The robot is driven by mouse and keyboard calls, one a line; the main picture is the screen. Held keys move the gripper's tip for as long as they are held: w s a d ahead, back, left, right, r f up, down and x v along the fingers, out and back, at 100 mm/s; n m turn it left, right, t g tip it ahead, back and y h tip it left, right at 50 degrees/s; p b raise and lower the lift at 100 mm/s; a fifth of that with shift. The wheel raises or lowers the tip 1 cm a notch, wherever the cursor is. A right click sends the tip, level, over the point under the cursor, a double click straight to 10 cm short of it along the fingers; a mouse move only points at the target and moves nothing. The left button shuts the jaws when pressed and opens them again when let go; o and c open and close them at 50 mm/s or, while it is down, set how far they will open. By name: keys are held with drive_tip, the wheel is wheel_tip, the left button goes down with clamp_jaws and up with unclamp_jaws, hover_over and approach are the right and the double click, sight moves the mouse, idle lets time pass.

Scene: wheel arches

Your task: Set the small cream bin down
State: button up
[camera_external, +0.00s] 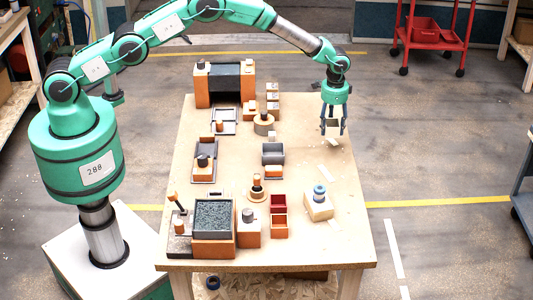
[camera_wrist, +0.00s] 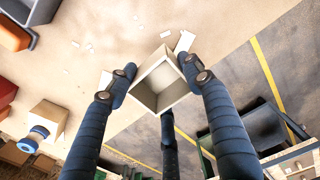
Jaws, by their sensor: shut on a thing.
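The small cream bin (camera_wrist: 163,86) is an open square box, seen from above in the wrist view. My gripper (camera_wrist: 160,82) has its dark blue fingers closed around the bin, with pads at its sides. In the external view my gripper (camera_external: 334,124) hangs over the right far part of the table (camera_external: 310,235), and the bin (camera_external: 331,123) shows between the fingers. I cannot tell whether the bin's underside touches the table or hangs just above it.
A cream block with a blue-topped roll (camera_external: 319,195) stands nearer on the right. A grey bin (camera_external: 273,154), red bin (camera_external: 278,202) and orange bin (camera_external: 279,226) stand mid-table. Paper scraps (camera_external: 327,172) lie near the right edge. The table's right edge is close to my gripper.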

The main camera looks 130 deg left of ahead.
sight(330, 148)
drive_tip(key=shift+f, duration=1.65)
drive_tip(key=shift+f, duration=1.9)
drive_tip(key=shift+f, duration=0.15)
drive_tip(key=o, duration=1)
drive_tip(key=shift+c, duration=0.2)
drive_tip(key=shift+r, duration=0.25)
drive_tip(key=shift+r, duration=5.95)
